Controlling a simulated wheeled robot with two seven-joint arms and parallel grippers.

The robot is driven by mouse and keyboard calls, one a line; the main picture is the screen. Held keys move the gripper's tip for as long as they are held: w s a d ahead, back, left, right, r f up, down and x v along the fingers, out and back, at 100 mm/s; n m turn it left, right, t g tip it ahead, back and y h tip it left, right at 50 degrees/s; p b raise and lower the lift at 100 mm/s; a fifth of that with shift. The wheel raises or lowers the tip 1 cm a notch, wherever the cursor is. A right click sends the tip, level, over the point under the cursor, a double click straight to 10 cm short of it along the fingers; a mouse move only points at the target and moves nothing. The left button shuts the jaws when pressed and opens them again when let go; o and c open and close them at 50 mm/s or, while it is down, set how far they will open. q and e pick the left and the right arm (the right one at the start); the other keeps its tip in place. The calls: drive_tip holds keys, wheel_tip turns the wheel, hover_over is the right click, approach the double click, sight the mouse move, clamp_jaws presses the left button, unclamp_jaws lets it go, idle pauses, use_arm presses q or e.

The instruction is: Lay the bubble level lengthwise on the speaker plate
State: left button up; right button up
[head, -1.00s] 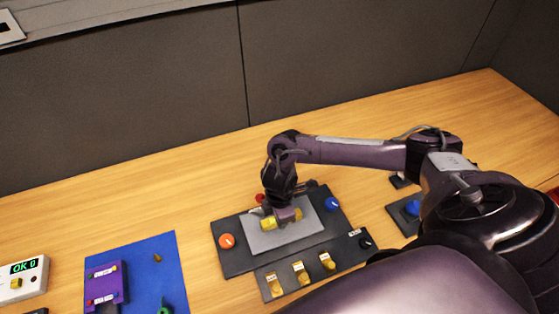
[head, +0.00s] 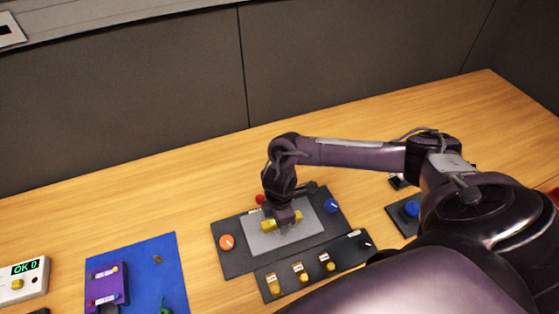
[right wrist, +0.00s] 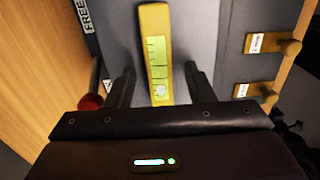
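The yellow bubble level (head: 268,226) is on the light grey plate (head: 262,243) in the middle of a dark panel, running roughly along the plate's long side. My right gripper (head: 284,217) is low over the level and hides part of it in the head view. In the right wrist view the level (right wrist: 155,50), with its pale green vial, lies between the two fingers of my right gripper (right wrist: 160,78). There is a gap on each side, so the fingers are open around it. My left gripper is not in view.
The dark panel carries an orange knob (head: 227,242), a blue knob (head: 331,206) and a red knob (head: 260,199). A strip with several yellow switches (head: 299,271) lies in front. A blue mat (head: 140,258) is at left. Bare table lies behind the panel.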

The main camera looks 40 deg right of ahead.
drive_tip(key=shift+r, duration=0.1)
wheel_tip(320, 180, up, 7)
drive_tip(key=shift+r, duration=0.35)
drive_tip(key=shift+s+f, duration=0.1)
